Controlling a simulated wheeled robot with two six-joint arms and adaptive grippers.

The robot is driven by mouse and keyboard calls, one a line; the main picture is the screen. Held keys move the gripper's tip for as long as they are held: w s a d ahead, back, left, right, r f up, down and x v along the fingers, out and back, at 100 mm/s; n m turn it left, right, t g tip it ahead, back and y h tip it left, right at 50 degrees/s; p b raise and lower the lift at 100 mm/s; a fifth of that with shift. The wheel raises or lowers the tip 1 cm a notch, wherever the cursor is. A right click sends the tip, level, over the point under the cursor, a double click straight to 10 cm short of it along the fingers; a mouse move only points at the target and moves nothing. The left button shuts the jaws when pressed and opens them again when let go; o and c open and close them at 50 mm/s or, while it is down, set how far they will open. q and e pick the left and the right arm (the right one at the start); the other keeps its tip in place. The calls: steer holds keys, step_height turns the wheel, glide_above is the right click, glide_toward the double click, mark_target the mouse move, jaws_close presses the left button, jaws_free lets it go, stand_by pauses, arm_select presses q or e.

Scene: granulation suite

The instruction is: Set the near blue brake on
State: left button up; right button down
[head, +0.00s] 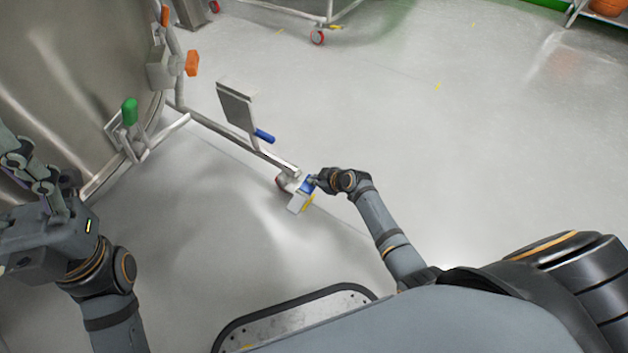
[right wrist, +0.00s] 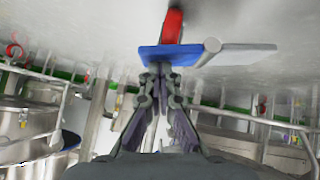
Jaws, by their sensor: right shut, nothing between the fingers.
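The near blue brake pedal (head: 307,185) sits at a caster with a red wheel, at the low end of the steel frame in the head view. In the right wrist view the blue pedal (right wrist: 185,54) is a flat plate just beyond the fingertips, with the red wheel (right wrist: 173,24) behind it. My right gripper (head: 315,180) is shut and empty, with its tips at the pedal; I cannot tell whether they touch it. The right wrist view shows its fingers (right wrist: 161,72) together. My left gripper (head: 32,172) is at the left edge, away from the pedal; its jaw state is unclear.
A second blue part (head: 264,135) projects from the frame below a grey panel (head: 237,105). A green-knobbed lever (head: 130,112) and an orange handle (head: 192,63) stand by the steel vessel (head: 70,70). The floor to the right is open.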

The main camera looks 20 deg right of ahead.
steer(key=shift+w+d+f+m+g+y+b, duration=0.25)
steer(key=shift+d+f+m+g+y+b, duration=0.15)
steer(key=shift+f+g+y+b, duration=0.3)
steer(key=shift+w+d+f+m+g+y+b, duration=0.2)
steer(key=shift+f+m+g+y+b, duration=0.35)
steer(key=shift+b, duration=0.55)
steer(key=shift+f, duration=0.2)
steer(key=shift+d, duration=0.1)
